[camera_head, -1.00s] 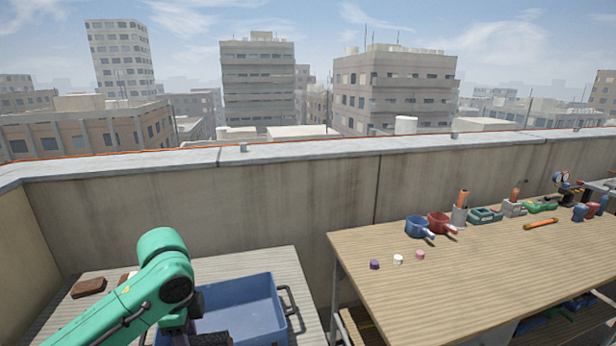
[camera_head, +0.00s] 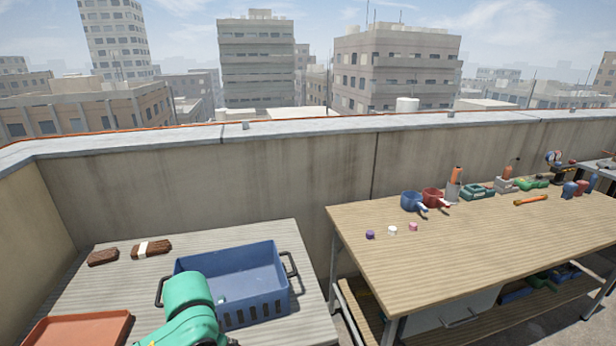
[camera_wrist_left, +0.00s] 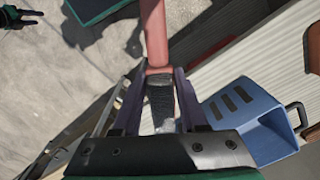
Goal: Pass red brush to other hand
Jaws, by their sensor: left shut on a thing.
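The red brush (camera_wrist_left: 155,35) shows in the left wrist view, with its long reddish handle running up out of the picture. My left gripper (camera_wrist_left: 160,78) is shut on it, one finger on each side, where the handle meets a dark grey part. The far end of the handle is cut off. In the head view only my green left arm shows at the bottom; its gripper and the brush are out of sight. A small dark two-pronged shape at the wrist view's top left looks like my right gripper (camera_wrist_left: 30,15), empty, prongs apart.
A blue crate (camera_head: 262,306) stands on the left table (camera_head: 80,290), with an orange tray (camera_head: 80,328) and two brown brushes (camera_head: 152,248) beside it. The right wooden table (camera_head: 450,260) holds cups and tools at its back; its front is clear. A parapet runs behind.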

